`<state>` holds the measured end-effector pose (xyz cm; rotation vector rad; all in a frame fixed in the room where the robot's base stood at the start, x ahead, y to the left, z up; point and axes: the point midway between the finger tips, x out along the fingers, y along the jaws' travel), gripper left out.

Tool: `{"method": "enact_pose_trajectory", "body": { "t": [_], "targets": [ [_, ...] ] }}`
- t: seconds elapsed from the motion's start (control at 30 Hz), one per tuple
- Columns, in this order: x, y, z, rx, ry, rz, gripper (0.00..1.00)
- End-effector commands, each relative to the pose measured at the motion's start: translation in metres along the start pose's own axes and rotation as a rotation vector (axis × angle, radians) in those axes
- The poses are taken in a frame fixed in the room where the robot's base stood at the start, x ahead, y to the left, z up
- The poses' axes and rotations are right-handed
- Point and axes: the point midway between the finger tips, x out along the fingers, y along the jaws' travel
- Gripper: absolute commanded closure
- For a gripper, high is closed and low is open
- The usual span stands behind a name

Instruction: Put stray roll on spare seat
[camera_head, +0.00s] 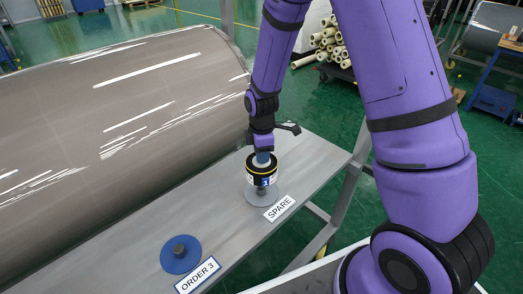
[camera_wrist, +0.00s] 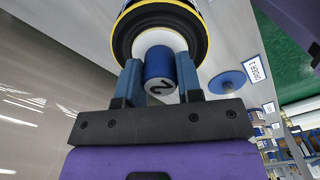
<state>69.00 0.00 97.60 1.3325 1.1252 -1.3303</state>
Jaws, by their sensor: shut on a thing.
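The roll (camera_head: 262,171) is a black wrapped cylinder with a yellow band and a blue and white label. It hangs upright below my gripper (camera_head: 262,155). My gripper is shut on the roll's blue end stub, which shows a dark figure between the fingers (camera_wrist: 160,78) in the wrist view; the roll's black body (camera_wrist: 155,18) and yellow rim show there too. The spare seat (camera_head: 259,200) is a grey disc with a short post, by the SPARE label (camera_head: 279,208). The roll is over that post, above the disc; I cannot tell whether they touch.
An empty blue seat (camera_head: 181,255) with a short post stands by the ORDER 3 label (camera_head: 198,274); it also shows in the wrist view (camera_wrist: 227,84). A large grey-brown cylinder (camera_head: 120,120) lies behind the grey bench (camera_head: 225,225). The bench between the two seats is clear.

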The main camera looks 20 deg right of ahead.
Motion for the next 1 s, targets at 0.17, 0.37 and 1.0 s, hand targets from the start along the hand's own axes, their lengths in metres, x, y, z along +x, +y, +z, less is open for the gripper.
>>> {"method": "enact_pose_trajectory", "body": {
  "t": [0.17, 0.37, 1.0],
  "targets": [
    [0.013, 0.0, 0.0, 0.0, -0.001, -0.001, 1.0],
    [0.026, 0.0, 0.0, 0.001, -0.001, -0.001, 1.0],
    [0.069, 0.0, 0.0, 0.0, -0.001, -0.001, 1.0]
  ]
}}
